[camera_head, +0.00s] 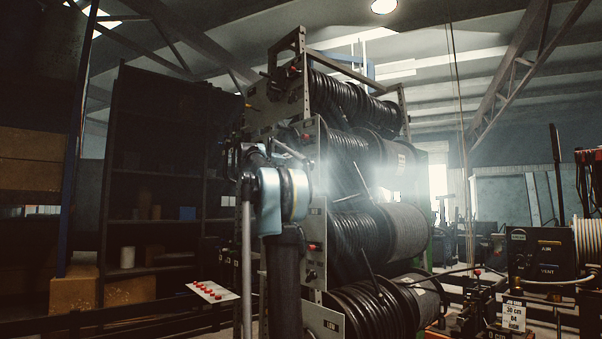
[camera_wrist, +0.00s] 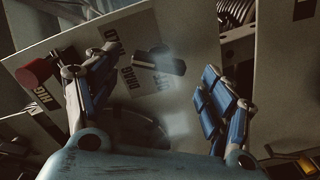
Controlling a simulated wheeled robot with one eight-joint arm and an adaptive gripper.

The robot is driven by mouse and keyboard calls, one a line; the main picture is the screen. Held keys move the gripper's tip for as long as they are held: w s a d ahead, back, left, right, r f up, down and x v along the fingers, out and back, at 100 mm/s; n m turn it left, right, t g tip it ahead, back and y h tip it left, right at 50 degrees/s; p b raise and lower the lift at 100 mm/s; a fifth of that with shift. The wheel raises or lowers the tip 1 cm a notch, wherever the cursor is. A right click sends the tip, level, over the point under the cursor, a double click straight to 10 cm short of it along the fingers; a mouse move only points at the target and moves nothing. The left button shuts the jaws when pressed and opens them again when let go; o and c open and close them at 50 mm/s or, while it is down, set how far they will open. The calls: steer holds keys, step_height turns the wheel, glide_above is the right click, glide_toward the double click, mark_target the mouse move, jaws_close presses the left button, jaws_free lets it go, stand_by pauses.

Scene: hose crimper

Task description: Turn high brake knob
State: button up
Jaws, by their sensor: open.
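In the wrist view, my gripper (camera_wrist: 160,64) is open, with its two blue-and-dark fingers spread apart. A dark knob (camera_wrist: 160,62) with an elongated grip shows between the fingertips, on a pale panel (camera_wrist: 193,50). Tilted lettering beside it includes "DRAG"; the rest is partly hidden. A red knob (camera_wrist: 35,71) is left of the left finger, near a partly hidden label that seems to begin "HIG". I cannot tell from the labels which knob is the high brake. No finger visibly touches the dark knob. In the head view, my arm hides much of the panel side, and the fingers are not clear.
A tall rack of black hose reels (camera_head: 385,232) stands beside my arm, with metal end plates (camera_head: 268,104). A dark shelf (camera_head: 157,190) is at left. A white board with red buttons (camera_head: 212,292) lies low in front. An air-and-vent box (camera_head: 540,254) is at right.

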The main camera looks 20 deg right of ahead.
mark_target(303, 168)
steer(key=shift+x, duration=2)
